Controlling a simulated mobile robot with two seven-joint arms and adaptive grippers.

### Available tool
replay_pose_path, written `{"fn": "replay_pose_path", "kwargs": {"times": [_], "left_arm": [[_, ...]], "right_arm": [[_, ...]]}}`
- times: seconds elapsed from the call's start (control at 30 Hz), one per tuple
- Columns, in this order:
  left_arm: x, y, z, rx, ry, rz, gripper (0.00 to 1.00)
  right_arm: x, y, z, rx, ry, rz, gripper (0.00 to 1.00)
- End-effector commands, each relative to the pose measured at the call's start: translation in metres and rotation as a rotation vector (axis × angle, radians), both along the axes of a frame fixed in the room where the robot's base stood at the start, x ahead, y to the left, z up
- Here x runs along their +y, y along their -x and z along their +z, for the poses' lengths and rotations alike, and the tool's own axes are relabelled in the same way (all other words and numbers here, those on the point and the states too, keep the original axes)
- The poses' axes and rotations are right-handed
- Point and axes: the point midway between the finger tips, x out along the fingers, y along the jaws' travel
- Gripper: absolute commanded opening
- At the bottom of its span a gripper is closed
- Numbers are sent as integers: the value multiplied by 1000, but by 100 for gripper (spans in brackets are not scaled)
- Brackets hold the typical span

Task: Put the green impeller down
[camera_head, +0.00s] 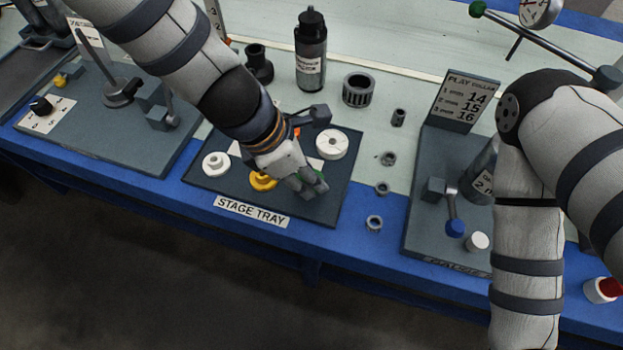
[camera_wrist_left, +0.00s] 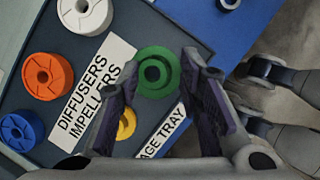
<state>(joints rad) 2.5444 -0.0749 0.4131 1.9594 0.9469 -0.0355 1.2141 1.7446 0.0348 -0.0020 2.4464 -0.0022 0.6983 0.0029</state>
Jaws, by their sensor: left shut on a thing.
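The green impeller (camera_wrist_left: 148,86) is a round green disc with a central hub, held between the fingertips of my left gripper (camera_head: 314,186). The wrist view shows the gripper's dark finger pads on either side of it. In the head view the gripper is low over the front right part of the dark stage tray (camera_head: 322,215), mostly hiding the impeller. I cannot tell whether the impeller touches the tray. My right arm shows at the right, but its gripper is out of the picture.
The tray bears a yellow part (camera_head: 262,182), white discs (camera_head: 332,145) (camera_head: 215,163), an orange part (camera_wrist_left: 47,77) and a blue part (camera_wrist_left: 22,131). Several metal rings (camera_head: 374,223) stand right of it. A black bottle (camera_head: 311,55) stands behind. The tray's front right corner looks clear.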

Motion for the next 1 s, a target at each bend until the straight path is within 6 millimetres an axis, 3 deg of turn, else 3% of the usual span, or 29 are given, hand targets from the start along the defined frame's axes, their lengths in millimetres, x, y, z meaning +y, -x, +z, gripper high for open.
{"fn": "replay_pose_path", "kwargs": {"times": [0.17, 0.3, 0.53, 0.57, 0.7, 1.0], "left_arm": [[-13, -4, -17, 0, 0, 0, 0], [-11, -2, -45, 4, 0, 3, 0], [-11, -4, -43, -4, -1, 2, 0], [-11, -4, -43, -4, -1, 2, 35], [-11, -4, -42, -4, -1, 2, 63], [-10, -4, -40, -6, -1, 1, 63]], "right_arm": [[0, 4, -5, 14, 0, 1, 40], [0, 11, -14, 37, 0, 1, 40], [0, 10, -12, 33, 0, 2, 40], [0, 10, -12, 33, 0, 2, 40], [0, 10, -12, 33, 0, 2, 40], [0, 10, -11, 31, 0, 1, 40]]}}
